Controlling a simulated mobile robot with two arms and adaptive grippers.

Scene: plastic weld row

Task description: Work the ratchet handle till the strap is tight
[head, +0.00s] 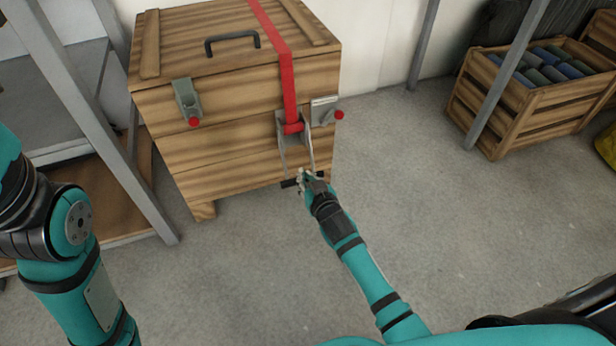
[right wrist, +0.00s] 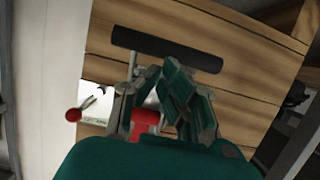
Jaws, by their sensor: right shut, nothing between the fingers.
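A wooden crate (head: 230,130) with a lid stands on the floor. A red strap (head: 287,80) runs over the lid and down the front to a metal ratchet (head: 294,140). The ratchet's dark handle bar (head: 289,183) hangs low on the crate's front. My right gripper (head: 305,176) is at the right end of this bar, shut with nothing in it. In the right wrist view the black handle bar (right wrist: 167,48) lies just beyond the fingers (right wrist: 163,75), and the red strap (right wrist: 145,122) shows partly behind them. My left gripper is out of view.
Two latches with red knobs, a left one (head: 187,102) and a right one (head: 324,111), flank the strap. A slatted crate (head: 545,110) holding rolled items stands at the right behind a grey post (head: 505,75). The floor (head: 440,200) between is clear.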

